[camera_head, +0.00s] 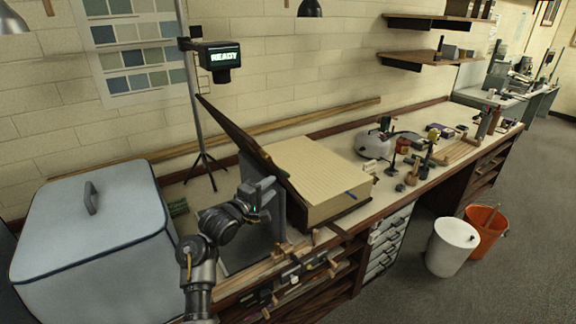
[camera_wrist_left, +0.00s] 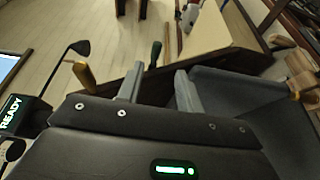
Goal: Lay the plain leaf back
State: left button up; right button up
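A large pale, finely lined block (camera_head: 315,170), like a thick book, lies on the bench. A dark, thin leaf (camera_head: 232,128) stands tilted along its left side, with its upper end leaning left. My left gripper (camera_head: 262,188) is beside the lower part of this leaf, over a grey upright panel; whether it touches the leaf I cannot tell. My right gripper is not in view.
A grey-blue covered box (camera_head: 95,225) stands at the left. A stand carries a READY display (camera_head: 221,57) behind the leaf. Small tools and a rounded grey device (camera_head: 374,145) occupy the bench to the right. White (camera_head: 453,247) and orange (camera_head: 486,231) buckets stand on the floor.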

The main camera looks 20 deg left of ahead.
pick_arm(q)
jog(key=p+x, duration=0.2)
jog(key=x, duration=0.9)
jog(key=shift+r+p, duration=0.4)
jog(key=shift+a, duration=0.1)
grip_shut()
